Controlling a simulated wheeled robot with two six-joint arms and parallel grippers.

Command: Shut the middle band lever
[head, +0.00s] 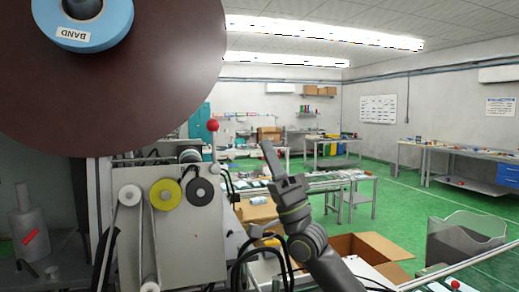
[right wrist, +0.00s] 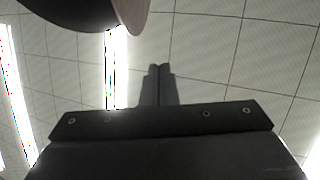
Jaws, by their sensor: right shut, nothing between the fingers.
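A lever with a red ball knob (head: 213,125) stands upright on a thin rod at the right edge of the band machine (head: 150,235). I cannot tell for sure whether it is the middle band lever. My right gripper (head: 267,150) is shut and empty, pointing up, to the right of the knob in the picture and apart from it. In the right wrist view its closed fingers (right wrist: 157,70) point at the ceiling, with no lever in sight. My left gripper is not in view.
A large dark band reel (head: 130,70) with a blue hub (head: 95,22) fills the upper left. White, yellow (head: 166,194) and black rollers sit on the machine front. An open cardboard box (head: 370,246) and grey bin (head: 465,240) are at lower right.

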